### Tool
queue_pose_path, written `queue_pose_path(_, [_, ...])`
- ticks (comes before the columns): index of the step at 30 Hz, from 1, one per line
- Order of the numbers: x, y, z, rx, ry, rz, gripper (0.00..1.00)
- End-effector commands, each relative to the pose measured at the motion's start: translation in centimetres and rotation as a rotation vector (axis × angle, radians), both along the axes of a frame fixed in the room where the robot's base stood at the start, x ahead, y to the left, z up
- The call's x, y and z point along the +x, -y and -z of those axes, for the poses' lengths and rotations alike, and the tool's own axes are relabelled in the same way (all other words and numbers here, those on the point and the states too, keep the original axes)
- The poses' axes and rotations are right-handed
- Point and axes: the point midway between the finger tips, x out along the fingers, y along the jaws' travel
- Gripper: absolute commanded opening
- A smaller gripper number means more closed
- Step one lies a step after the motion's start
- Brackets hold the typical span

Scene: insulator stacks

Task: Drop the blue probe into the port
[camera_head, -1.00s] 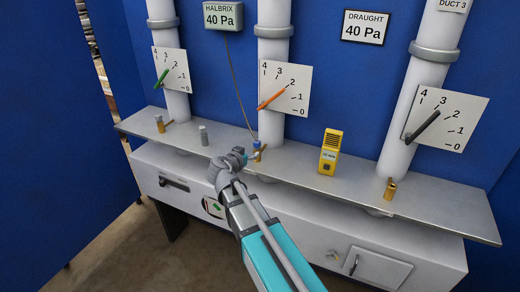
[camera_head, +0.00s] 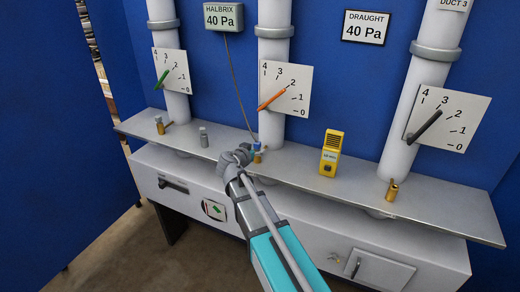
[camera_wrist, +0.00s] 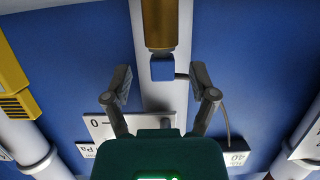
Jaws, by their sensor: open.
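The blue probe (camera_head: 257,146) is a small blue block at the top of the middle brass port (camera_head: 257,158), in front of the middle duct. In the wrist view the blue probe (camera_wrist: 162,68) sits against the end of the brass port (camera_wrist: 158,24), in line with it. How deep it goes in is hidden. A thin cord leads from the probe. My gripper (camera_wrist: 160,82) is open, its fingers on either side of the probe with gaps. In the head view my gripper (camera_head: 250,154) is beside the port, partly hiding it.
A grey shelf (camera_head: 330,183) carries a yellow meter (camera_head: 331,152), a grey capped fitting (camera_head: 204,137) and two other brass ports, left (camera_head: 160,126) and right (camera_head: 391,190). White ducts with dial plates rise behind. A Halbrix display (camera_head: 223,17) reads 40 Pa.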

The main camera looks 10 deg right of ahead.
Motion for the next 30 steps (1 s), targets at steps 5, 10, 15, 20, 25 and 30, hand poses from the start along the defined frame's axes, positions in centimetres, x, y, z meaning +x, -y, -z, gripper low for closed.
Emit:
queue_pose_path(5, [1.9, 1.1, 0.8, 0.001, 0.001, 0.0, 0.74])
queue_pose_path(10, [2.6, 1.7, 1.0, 0.001, 0.001, 0.0, 0.74])
queue_pose_path(15, [2.6, 1.7, 0.9, 0.0, 0.0, -0.001, 0.74])
queue_pose_path(20, [2.5, 1.7, 0.9, 0.0, 0.0, -0.001, 0.74])
queue_pose_path(25, [2.5, 1.7, 0.9, 0.0, 0.0, -0.001, 0.74])
queue_pose_path(30, [2.5, 1.7, 0.9, 0.0, 0.0, -0.001, 0.54])
